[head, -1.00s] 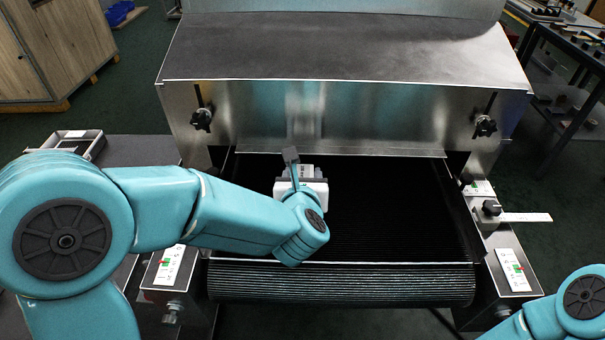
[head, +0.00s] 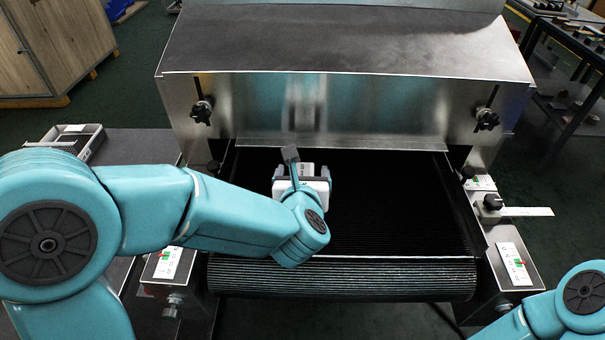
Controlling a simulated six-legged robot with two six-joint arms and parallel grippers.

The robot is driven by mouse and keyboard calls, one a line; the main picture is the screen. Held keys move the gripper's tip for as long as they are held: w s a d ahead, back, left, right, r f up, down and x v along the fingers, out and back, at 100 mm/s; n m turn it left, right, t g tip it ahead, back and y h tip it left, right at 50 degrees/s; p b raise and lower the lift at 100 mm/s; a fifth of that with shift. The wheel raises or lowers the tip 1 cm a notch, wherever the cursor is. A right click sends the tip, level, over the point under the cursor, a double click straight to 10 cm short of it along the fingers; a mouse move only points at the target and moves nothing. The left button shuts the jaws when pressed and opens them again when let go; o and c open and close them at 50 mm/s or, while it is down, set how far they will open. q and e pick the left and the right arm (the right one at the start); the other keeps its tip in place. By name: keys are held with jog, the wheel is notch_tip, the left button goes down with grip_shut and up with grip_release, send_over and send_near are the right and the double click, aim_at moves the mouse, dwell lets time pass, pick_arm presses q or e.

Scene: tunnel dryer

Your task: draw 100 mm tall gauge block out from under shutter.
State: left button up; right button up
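My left gripper (head: 303,170) is over the dark ribbed belt, in front of the shutter. Its two dark fingers stand wide apart. Between them shows a small pale piece with dark marks (head: 307,169), which looks like the gauge block. The white gripper body and teal wrist hide most of it, so I cannot tell whether the fingers touch it. My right gripper is out of view; only part of that arm shows at lower right.
Black knobs (head: 201,111) and (head: 486,119) sit at the shutter's sides. The belt (head: 400,205) is clear right of the gripper. Side rails carry labelled plates (head: 514,264); a pale strip (head: 527,211) juts out at right. A grey tray (head: 92,142) stands at left.

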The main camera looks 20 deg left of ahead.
pick_arm(q)
jog(key=v, duration=1.2)
jog(key=shift+p, duration=0.45)
